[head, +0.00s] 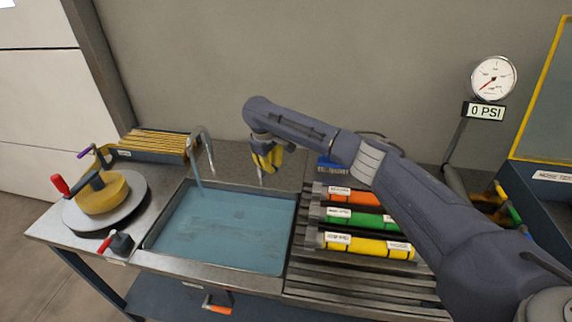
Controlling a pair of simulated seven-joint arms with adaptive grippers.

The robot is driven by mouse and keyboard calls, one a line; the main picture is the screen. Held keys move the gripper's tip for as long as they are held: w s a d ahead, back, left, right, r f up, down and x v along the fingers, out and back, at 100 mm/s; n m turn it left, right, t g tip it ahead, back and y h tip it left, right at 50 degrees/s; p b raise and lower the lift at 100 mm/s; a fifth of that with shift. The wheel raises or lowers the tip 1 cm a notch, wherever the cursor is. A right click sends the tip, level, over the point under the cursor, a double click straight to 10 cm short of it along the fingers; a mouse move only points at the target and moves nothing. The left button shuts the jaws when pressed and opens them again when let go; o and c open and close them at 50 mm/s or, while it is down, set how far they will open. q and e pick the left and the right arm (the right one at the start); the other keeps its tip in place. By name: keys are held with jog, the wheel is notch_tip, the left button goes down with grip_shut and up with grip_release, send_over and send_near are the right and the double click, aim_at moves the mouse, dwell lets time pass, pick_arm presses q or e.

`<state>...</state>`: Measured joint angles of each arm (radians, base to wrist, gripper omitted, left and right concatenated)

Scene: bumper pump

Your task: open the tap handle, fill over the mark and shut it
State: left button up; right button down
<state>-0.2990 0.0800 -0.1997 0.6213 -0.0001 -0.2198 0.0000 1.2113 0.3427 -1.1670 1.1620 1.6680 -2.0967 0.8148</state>
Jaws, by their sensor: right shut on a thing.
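The tap (207,143) is a curved grey spout at the back left of the basin. A pale blue stream (195,172) runs from it into the basin (289,232), which holds blue water. No fill mark can be made out. My right arm reaches in from the right. Its gripper (262,165) points down behind the basin's back right corner, to the right of the spout. It is shut on what looks like the tap handle, mostly hidden by the yellow and dark fingers. My left gripper is not in view.
Left of the basin are a round plate (128,204) with a brass drum and a small red lever (108,240). Orange, green and yellow cylinders (350,220) lie in a rack on the right, under my arm. A gauge (493,78) reading 0 PSI stands at the back right.

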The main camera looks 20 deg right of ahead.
jog(key=shift+s+f, duration=0.15)
jog(key=shift+f, duration=0.05)
jog(key=c, duration=1.4)
grip_release()
jog(key=shift+r, duration=0.1)
jog(key=shift+r, duration=0.15)
jog(key=r, duration=0.3)
jog(key=a+r, duration=0.1)
jog(key=r, duration=0.3)
jog(key=s+a+r, duration=0.1)
jog(key=r, duration=0.3)
jog(key=shift+r, duration=0.25)
